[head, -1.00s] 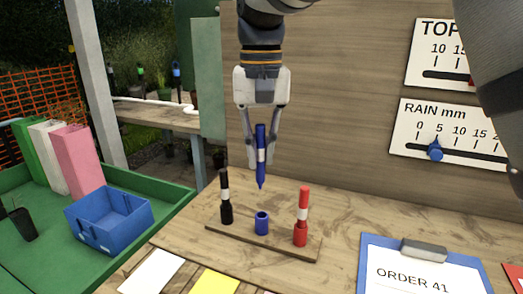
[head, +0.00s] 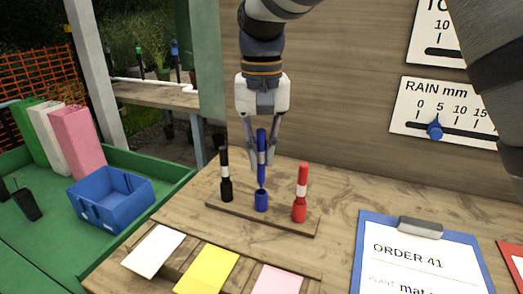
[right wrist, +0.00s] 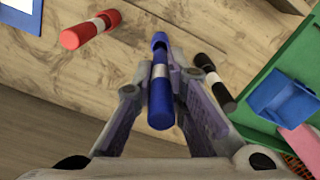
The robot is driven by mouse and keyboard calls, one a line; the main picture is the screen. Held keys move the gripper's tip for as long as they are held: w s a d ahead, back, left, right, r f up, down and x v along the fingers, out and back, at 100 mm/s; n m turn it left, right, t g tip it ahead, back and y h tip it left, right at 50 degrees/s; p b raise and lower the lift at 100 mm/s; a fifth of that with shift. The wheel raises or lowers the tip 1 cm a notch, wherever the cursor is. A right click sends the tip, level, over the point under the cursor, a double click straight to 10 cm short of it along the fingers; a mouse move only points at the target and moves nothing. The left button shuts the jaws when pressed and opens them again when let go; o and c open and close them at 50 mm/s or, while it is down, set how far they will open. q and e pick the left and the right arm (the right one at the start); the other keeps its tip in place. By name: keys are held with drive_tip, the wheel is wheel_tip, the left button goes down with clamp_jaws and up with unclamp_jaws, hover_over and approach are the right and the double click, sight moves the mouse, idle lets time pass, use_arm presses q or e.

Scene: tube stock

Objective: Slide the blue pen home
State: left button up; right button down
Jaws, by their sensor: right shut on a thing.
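My right gripper (head: 262,165) is shut on the blue pen (head: 261,145), which it holds upright, with its tip down. The tip is at the mouth of the blue cup (head: 261,203); I cannot tell how far inside it is. The cup stands mid-way on a wooden strip (head: 285,222). In the right wrist view the blue pen (right wrist: 160,100) lies between the fingers (right wrist: 162,105), in line with the blue cup (right wrist: 159,41). My left gripper is not in view.
A black pen (head: 225,172) and a red pen (head: 301,190) stand in their cups either side, close to the fingers. White, yellow and pink cards lie in front. A clipboard (head: 370,275) lies at right; a blue bin (head: 112,212) stands in the green tray at left.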

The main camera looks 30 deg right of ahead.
sight(262, 130)
drive_tip(key=shift+f, duration=0.1)
drive_tip(key=shift+f, duration=0.8)
drive_tip(key=shift+f, duration=1.6)
drive_tip(key=c, duration=1.5)
unclamp_jaws()
drive_tip(key=shift+c, duration=0.2)
wheel_tip(262, 130, up, 12)
drive_tip(key=shift+r, duration=0.1)
